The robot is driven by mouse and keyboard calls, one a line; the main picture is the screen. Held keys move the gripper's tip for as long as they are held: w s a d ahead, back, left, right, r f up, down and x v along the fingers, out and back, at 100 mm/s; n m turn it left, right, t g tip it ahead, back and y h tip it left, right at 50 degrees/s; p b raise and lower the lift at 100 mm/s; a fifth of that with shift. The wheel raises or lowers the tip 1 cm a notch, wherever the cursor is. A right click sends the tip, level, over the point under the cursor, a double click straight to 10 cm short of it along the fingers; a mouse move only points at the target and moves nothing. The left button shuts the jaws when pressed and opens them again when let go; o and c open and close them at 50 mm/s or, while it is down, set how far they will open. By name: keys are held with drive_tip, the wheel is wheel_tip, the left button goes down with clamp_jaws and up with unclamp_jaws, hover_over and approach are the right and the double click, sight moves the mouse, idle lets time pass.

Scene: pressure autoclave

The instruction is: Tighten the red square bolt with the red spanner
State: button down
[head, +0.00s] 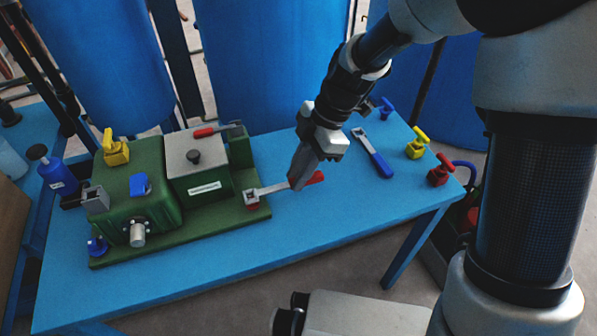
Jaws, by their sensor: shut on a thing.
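The red spanner (272,188) has a grey metal shaft and a red handle. My gripper (296,184) is shut on it near the handle, and the red tip shows to the right of the fingers. The spanner lies roughly level, its head at the right front corner of the green machine (215,212). The red square bolt (253,207) shows only as a bit of red at the spanner's head, which seems to be around it. How fully the head is seated cannot be told.
A blue spanner (380,164) lies on the blue table (330,215). Yellow (416,148), red (439,172) and blue (386,108) valve-like parts stand at the right. The table front is clear.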

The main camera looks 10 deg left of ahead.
drive_tip(key=shift+f, duration=1.25)
drive_tip(key=c, duration=1.5)
unclamp_jaws()
drive_tip(key=shift+c, duration=0.2)
drive_tip(key=p+v, duration=0.4)
drive_tip(key=v, duration=1.3)
drive_tip(key=shift+r+p, duration=0.25)
drive_tip(key=shift+p, duration=0.15)
